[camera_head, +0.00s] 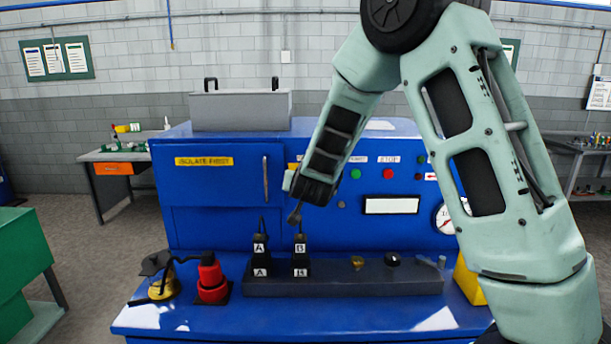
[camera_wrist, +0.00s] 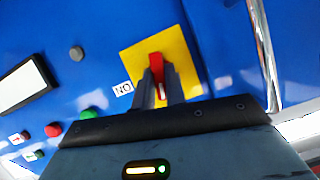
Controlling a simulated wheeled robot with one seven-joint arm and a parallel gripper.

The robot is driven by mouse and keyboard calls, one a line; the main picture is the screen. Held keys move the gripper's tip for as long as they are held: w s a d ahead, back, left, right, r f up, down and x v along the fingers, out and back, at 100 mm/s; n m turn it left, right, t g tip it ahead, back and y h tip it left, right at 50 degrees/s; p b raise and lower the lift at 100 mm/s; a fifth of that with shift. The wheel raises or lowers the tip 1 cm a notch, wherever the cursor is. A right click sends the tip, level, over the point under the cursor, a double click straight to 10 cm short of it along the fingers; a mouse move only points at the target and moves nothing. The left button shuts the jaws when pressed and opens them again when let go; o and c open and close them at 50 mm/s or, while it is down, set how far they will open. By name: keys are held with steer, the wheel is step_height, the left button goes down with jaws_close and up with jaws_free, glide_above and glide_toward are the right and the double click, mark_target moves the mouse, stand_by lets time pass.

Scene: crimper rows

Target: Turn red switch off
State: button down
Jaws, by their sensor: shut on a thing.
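The red switch (camera_wrist: 157,65) sits on a yellow plate (camera_wrist: 139,57) on the blue panel. In the wrist view its handle runs nearly up and down the picture, tilted slightly. A white label (camera_wrist: 123,89), reading ON upside down, is beside the plate's lower left. My gripper (camera_wrist: 160,90) is shut on the handle, one dark finger on each side. In the head view my wrist and forearm hide the switch, and only a sliver of yellow (camera_head: 292,166) shows beside them.
A blue door with a handle (camera_head: 265,178) is left of my wrist. Green (camera_head: 355,174) and red (camera_head: 388,173) buttons are to the right. Below stand black plugs (camera_head: 300,250) on a dark rail and a red plug (camera_head: 211,277) on the blue ledge.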

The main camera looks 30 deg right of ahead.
steer(key=shift+a+n+g+h+p, duration=0.1)
steer(key=shift+n+g+h+p, duration=0.2)
steer(key=shift+n+p, duration=0.6)
steer(key=c, duration=1.4)
jaws_free()
steer(key=shift+c, duration=0.2)
steer(key=b+v, duration=0.2)
steer(key=v, duration=1.5)
steer(key=shift+a+b, duration=0.2)
steer(key=shift+b, duration=0.15)
steer(key=shift+s, duration=0.1)
